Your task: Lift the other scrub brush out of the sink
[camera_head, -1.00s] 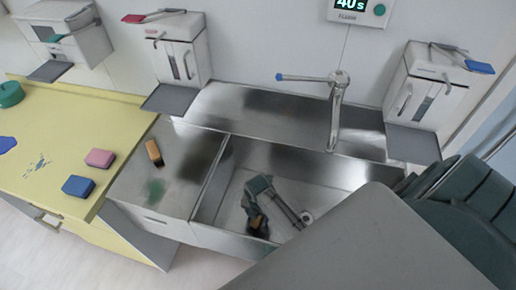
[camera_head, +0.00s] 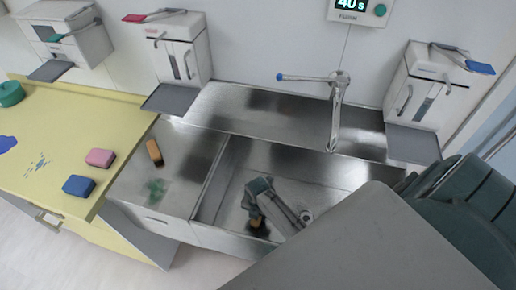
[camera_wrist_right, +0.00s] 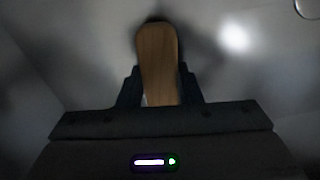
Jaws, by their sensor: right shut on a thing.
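The scrub brush (camera_head: 256,221) is in the sink basin (camera_head: 318,165), low near its front left part. Only a small orange-brown part shows beside my right gripper (camera_head: 252,206) in the head view. In the right wrist view, the brush's tan wooden back (camera_wrist_right: 158,55) stands between the two dark fingers of my right gripper (camera_wrist_right: 160,92), which is shut on it. Its bristles are hidden, and I cannot tell whether it touches the basin floor. Another orange-brown scrub brush (camera_head: 154,152) lies on the steel drainboard (camera_head: 187,165) left of the basin. My left gripper is out of view.
The faucet (camera_head: 337,110) stands behind the basin, its spout reaching over it. Wall dispensers (camera_head: 182,60) with trays hang behind. A yellow counter (camera_head: 60,150) at left holds a blue sponge (camera_head: 78,186) and a pink sponge (camera_head: 100,157). A drain (camera_head: 306,217) is in the basin.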

